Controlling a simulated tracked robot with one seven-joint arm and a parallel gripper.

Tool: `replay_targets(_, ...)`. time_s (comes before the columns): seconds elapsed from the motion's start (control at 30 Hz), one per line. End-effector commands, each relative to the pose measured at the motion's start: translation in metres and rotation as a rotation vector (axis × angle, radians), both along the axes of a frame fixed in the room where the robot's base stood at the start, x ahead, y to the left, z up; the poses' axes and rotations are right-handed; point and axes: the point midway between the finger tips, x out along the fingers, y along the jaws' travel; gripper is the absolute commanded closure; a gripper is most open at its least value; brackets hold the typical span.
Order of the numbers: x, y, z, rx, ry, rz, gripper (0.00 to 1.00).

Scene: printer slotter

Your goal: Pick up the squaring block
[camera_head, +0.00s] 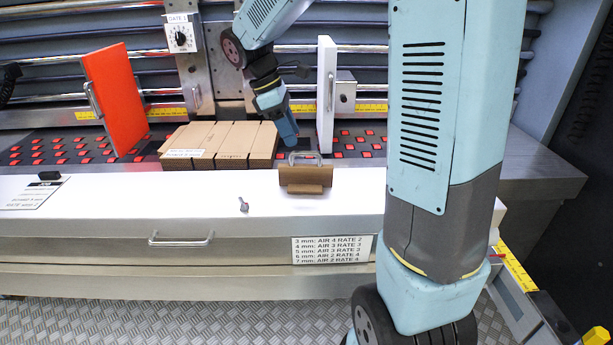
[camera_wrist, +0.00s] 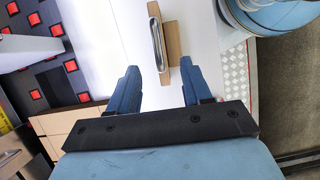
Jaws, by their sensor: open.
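The squaring block (camera_head: 306,178) is a brown block with a silver loop handle, standing on the white front ledge. In the wrist view the squaring block (camera_wrist: 172,42) lies ahead of my fingertips, with its handle on its left side. My gripper (camera_head: 286,132) is above and just behind the block in the head view, tilted downward. In the wrist view my gripper (camera_wrist: 160,72) is open, with its two blue fingers apart and nothing held between them. The block lines up with the gap between the fingers.
Stacked cardboard (camera_head: 220,142) lies behind the ledge, between an upright red panel (camera_head: 115,95) and an upright white panel (camera_head: 326,95). A small grey object (camera_head: 243,204) lies on the ledge left of the block. A black object (camera_head: 50,176) sits farther left. The ledge between them is clear.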

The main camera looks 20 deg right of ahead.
Motion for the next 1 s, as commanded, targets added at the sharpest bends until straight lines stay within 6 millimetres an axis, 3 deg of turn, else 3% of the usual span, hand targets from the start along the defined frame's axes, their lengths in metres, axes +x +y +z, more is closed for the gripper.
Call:
replay_targets(0.2, -0.006, -0.013, -0.035, 0.000, 0.002, 0.000, 0.51)
replay_targets(1.0, -0.013, -0.036, -0.101, 0.000, -0.002, -0.001, 0.51)
